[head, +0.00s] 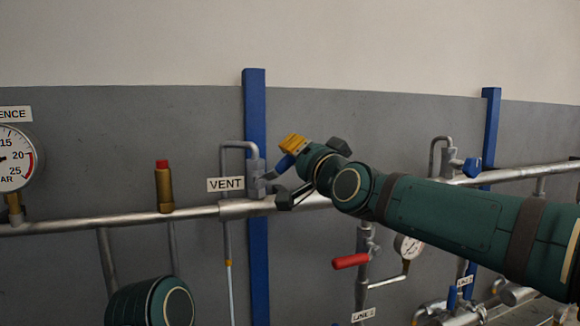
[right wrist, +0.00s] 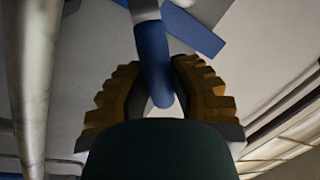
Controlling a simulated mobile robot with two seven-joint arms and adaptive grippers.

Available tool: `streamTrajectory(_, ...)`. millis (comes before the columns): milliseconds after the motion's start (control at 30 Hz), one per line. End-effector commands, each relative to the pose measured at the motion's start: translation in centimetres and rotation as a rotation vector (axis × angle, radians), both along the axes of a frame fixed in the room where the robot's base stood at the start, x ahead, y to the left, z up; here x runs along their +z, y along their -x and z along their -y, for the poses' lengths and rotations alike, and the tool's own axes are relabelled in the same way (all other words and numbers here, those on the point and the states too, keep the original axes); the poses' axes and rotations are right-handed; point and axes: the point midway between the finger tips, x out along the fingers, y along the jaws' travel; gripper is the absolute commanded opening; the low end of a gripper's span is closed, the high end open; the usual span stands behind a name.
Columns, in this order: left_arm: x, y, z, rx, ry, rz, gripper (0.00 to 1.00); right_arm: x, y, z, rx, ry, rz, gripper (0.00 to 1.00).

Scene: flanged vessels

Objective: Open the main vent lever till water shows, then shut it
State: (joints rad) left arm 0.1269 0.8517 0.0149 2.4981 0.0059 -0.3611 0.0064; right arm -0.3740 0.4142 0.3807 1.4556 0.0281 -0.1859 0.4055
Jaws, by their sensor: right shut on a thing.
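The main vent valve (head: 256,180) is a grey body on the pipe beside the VENT label (head: 225,184). Its blue lever (head: 283,164) slants up to the right from the body. My right gripper (head: 291,146), with yellow finger pads, is shut on the lever's outer end. In the right wrist view the blue lever (right wrist: 152,55) runs between the two pads of the gripper (right wrist: 158,80). A thin vent line drops from the valve to a pale tube (head: 231,290) below a yellow fitting; I cannot tell whether water is in it. My left gripper is out of view.
A horizontal steel pipe (head: 90,222) crosses the grey wall, with a brass red-capped fitting (head: 164,187) and a large gauge (head: 14,160) on the left. A blue post (head: 256,110) stands behind the valve. A red-handled valve (head: 351,261) sits below my right arm.

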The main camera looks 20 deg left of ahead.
Motion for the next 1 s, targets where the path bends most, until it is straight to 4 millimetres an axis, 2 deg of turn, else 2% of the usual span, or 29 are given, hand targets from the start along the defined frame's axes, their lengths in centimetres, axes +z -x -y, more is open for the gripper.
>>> streamTrajectory(33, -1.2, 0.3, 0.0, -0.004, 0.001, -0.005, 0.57, -1.0, -0.3, 0.4, -0.003, -0.039, -0.026, 0.00)
streamTrajectory(267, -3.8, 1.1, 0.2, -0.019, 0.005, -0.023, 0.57, -2.5, -0.8, 1.1, -0.001, -0.219, -0.148, 0.00)
streamTrajectory(400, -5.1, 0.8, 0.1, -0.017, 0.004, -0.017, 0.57, -3.4, -1.0, 1.5, -0.001, -0.323, -0.218, 0.00)
streamTrajectory(700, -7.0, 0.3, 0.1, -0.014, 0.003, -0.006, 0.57, -5.1, -1.2, 1.7, -0.001, -0.499, -0.338, 0.00)
streamTrajectory(1000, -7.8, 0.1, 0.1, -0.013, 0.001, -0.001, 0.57, -5.9, -1.2, 1.7, -0.001, -0.588, -0.399, 0.00)
